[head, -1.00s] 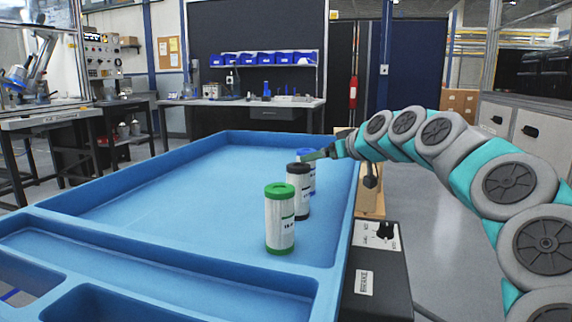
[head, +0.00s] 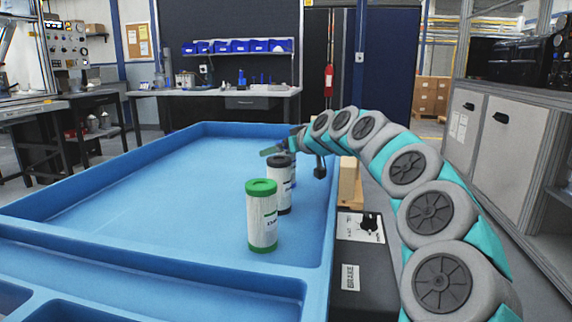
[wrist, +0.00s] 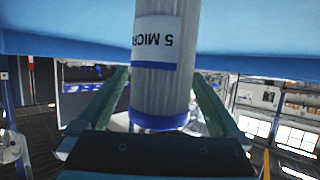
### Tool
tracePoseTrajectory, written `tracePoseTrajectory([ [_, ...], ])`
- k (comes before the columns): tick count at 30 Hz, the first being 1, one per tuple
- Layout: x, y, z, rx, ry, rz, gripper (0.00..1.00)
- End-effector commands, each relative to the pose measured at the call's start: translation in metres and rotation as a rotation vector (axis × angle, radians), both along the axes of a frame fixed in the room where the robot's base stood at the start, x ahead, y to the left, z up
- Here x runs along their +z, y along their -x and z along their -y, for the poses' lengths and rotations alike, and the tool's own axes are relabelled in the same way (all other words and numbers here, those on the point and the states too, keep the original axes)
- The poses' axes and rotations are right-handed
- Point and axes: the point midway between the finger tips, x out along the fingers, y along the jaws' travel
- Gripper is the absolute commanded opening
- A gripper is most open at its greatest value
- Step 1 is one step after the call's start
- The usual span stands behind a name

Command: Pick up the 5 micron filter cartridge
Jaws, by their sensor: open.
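The 5 micron filter cartridge is white and pleated with a blue end cap and a "5 MICR..." label. In the wrist view the cartridge (wrist: 162,92) stands between the spread fingers of my gripper (wrist: 161,76), with a gap on each side. In the head view the cartridge (head: 293,172) is mostly hidden behind the black-capped one. My gripper (head: 274,150) is open in the head view, at about the height of the cartridge tops. Its exact depth there is hard to tell.
A black-capped cartridge (head: 281,190) and a green-capped cartridge (head: 262,218) stand nearer in the blue tray (head: 150,190), close to its right wall. The tray's left side is clear. A dark control box (head: 368,265) sits to the right of the tray.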

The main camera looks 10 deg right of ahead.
Motion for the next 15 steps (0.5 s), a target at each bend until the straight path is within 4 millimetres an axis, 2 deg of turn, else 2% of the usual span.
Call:
tracePoseTrajectory([
  [7, 0.0000, -0.0019, -0.0007, -0.001, -0.001, 0.002, 1.00],
  [15, -0.0002, -0.0019, -0.0007, 0.000, 0.000, 0.001, 0.70],
])
